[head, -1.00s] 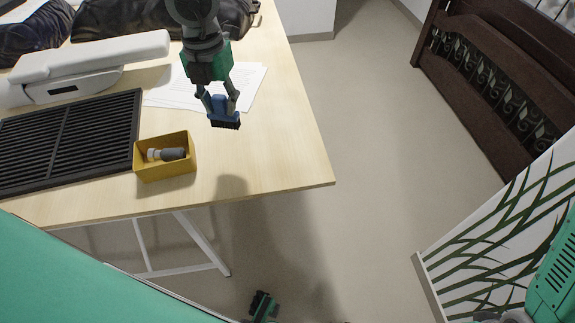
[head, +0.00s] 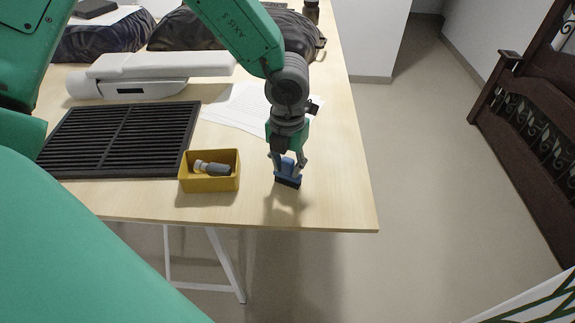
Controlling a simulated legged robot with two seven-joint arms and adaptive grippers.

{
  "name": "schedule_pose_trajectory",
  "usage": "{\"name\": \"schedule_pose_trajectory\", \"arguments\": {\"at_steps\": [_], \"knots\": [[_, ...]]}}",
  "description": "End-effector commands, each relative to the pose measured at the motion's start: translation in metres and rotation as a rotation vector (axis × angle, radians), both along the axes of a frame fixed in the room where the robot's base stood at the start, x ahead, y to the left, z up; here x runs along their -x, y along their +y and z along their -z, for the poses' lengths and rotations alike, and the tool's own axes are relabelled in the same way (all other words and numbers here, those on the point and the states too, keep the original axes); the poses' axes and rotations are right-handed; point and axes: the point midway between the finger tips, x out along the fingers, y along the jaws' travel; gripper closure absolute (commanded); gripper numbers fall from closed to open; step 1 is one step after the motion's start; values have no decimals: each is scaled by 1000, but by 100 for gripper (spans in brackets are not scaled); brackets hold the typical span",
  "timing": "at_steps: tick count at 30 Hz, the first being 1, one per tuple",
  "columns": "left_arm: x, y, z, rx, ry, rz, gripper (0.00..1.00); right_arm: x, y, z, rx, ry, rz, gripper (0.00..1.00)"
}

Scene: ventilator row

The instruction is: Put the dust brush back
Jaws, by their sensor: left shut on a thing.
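The dust brush (head: 288,174) has a blue body and dark bristles. My left gripper (head: 288,162) is shut on its blue body, with the bristles pointing down. The brush is close to the table top near the front right; I cannot tell whether the bristles touch it. It is to the right of a yellow box (head: 209,184), apart from it. In the box lies a small thing with a grey and a pale end (head: 213,168). My right gripper is not in view.
A black slatted grille (head: 120,140) lies left of the box on the wooden table (head: 330,205). A white device (head: 150,75), papers (head: 235,107) and dark bags (head: 105,38) are behind. The table's right front corner is bare. A dark carved wooden frame (head: 530,130) stands at the right.

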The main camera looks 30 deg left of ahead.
Motion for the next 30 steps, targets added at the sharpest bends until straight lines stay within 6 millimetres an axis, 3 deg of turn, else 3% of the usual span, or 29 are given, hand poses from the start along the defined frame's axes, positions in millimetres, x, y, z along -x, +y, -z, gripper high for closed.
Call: {"name": "schedule_pose_trajectory", "arguments": {"at_steps": [1, 2, 3, 16, 30], "knots": [[1, -1, 0, -3, 2, 0, 100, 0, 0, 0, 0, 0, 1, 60], [1, -1, 0, -4, 3, 0, 67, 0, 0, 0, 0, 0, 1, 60], [1, -2, 0, -5, 3, 1, 53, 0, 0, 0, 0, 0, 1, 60], [0, 1, -8, 2, 1, 1, 53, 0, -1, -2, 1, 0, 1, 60], [-1, -2, -101, -1, -2, 0, 53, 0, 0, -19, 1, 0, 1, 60]]}}
